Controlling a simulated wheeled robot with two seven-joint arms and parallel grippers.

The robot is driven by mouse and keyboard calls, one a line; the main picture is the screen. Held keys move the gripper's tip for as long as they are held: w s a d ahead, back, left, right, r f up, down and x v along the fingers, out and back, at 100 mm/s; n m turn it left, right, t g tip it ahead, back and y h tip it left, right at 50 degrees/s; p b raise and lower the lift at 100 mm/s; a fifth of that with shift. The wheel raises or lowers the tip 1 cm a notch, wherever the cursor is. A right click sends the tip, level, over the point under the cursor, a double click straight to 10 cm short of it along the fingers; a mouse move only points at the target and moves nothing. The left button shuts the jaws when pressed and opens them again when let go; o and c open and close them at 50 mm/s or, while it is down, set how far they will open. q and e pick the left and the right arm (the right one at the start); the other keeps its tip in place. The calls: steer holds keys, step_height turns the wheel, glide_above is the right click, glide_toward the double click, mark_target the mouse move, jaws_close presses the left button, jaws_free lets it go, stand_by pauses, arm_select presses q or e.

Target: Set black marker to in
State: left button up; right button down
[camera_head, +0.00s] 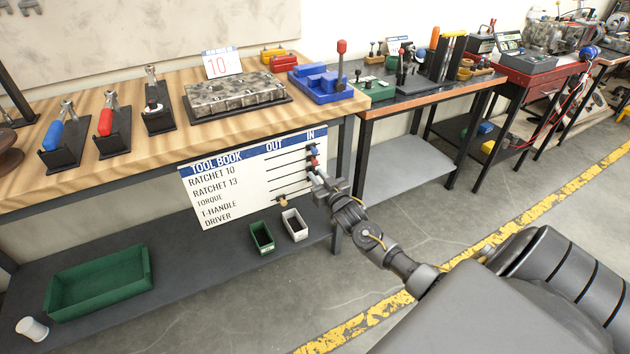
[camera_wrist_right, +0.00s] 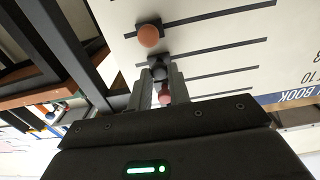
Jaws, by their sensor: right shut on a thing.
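The white tool book board (camera_head: 215,190) hangs on the front of the wooden bench, with dark rails running between its OUT and IN columns. My right gripper (camera_head: 316,178) is at the board's IN side. In the right wrist view, my right gripper (camera_wrist_right: 161,84) is shut on the black marker (camera_wrist_right: 159,70), near the IN end of the third rail from the header. A red marker (camera_wrist_right: 165,94) shows just beyond the fingers, and an orange marker (camera_wrist_right: 149,37) sits on the neighbouring rail. In the head view the gripper hides the black marker. My left gripper is out of view.
A blue marker (camera_head: 314,151) sits at the IN end of the top rail. A tan marker (camera_head: 283,202) is low on the board, towards OUT. A green bin (camera_head: 262,237) and a white bin (camera_head: 295,225) stand on the lower shelf.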

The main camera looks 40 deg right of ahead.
steer(key=shift+d+r, duration=0.1)
steer(key=shift+d, duration=0.2)
steer(key=c, duration=1.4)
jaws_free()
steer(key=shift+d, duration=0.1)
steer(key=shift+o, duration=0.4)
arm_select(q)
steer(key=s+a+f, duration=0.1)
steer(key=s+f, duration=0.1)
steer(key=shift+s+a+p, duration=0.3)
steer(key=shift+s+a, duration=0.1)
arm_select(e)
steer(key=s+a, duration=0.2)
steer(key=s, duration=0.8)
steer(key=shift+s, duration=0.35)
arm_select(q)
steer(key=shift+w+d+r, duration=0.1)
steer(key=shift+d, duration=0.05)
